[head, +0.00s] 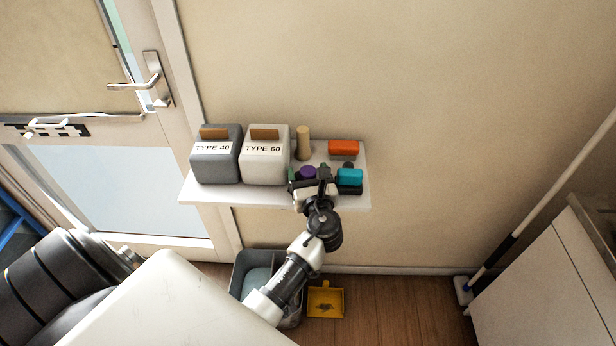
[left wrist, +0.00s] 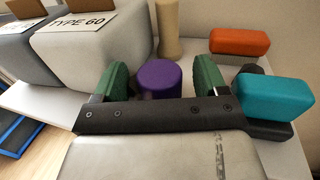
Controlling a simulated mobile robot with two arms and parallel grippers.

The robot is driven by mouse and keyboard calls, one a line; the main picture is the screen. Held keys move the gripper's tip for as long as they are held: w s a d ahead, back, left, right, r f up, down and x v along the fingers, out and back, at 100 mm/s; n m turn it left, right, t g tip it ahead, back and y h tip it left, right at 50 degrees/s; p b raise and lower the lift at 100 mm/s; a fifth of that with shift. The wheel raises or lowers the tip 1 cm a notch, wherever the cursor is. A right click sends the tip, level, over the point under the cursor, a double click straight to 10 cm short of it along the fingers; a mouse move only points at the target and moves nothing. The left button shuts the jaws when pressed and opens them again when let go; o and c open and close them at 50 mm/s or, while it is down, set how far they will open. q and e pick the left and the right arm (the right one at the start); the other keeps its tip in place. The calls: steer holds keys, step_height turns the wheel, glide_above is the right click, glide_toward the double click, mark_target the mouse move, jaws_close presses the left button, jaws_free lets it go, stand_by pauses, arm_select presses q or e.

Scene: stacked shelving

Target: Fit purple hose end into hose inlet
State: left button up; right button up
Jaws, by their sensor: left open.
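A short purple cylinder (head: 308,172) stands on the white wall shelf (head: 193,192); it also shows in the left wrist view (left wrist: 160,79). I cannot tell whether it is the hose end, and I make out no hose or hose inlet. My left gripper (head: 307,175) is open, reaching over the shelf's front edge. In the left wrist view its green-padded fingers (left wrist: 162,82) stand on either side of the purple cylinder, with gaps visible. The cylinder's lower part is hidden by the gripper body. My right gripper is not in view.
A grey TYPE 40 box (head: 214,168) and white TYPE 60 box (head: 262,170) stand left of the gripper. A tan cylinder (head: 303,142) stands behind. Below are a grey bin (head: 243,262) and yellow dustpan (head: 322,300).

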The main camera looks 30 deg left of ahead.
arm_select(q)
steer(key=shift+c, duration=0.5)
steer(key=c, duration=0.9)
steer(key=shift+r, duration=0.1)
steer(key=shift+c, duration=0.2)
